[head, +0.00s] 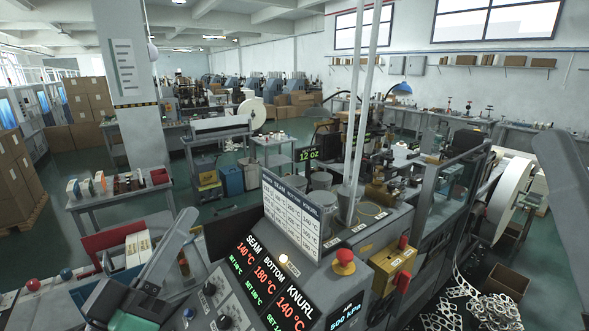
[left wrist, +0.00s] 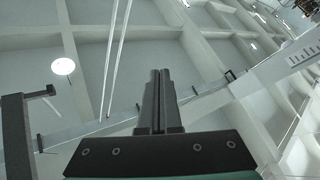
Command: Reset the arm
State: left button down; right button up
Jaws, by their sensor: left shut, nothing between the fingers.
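My left gripper (head: 150,288) is at the lower left of the head view, beside the control panel (head: 243,268) with its temperature readouts. It holds nothing. In the left wrist view its two dark fingers (left wrist: 160,75) lie together, shut and empty, with the ceiling behind them. My right gripper is not in view. A grey link at the right edge of the head view appears to be part of my right arm.
A red mushroom button (head: 344,261) and a yellow box (head: 392,265) stand right of the panel. A white sign board (head: 292,208) rises behind it. Two pale poles (head: 366,100) stand upright in the middle. A bench with small parts (head: 118,190) is at left.

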pick_arm(q)
jog(key=s+a+r+m+t+y+p, duration=0.25)
jog(key=s+r+t+y, duration=0.25)
jog(key=s+r, duration=0.9)
notch_tip(320, 180, up, 19)
jog(key=w+p, duration=0.1)
jog(key=p, duration=1.5)
jog(key=shift+a+f+m+h+p, duration=0.2)
jog(key=shift+a+m+h+p, duration=0.15)
jog(key=shift+m, duration=0.1)
jog(key=c, duration=1.6)
grip_release()
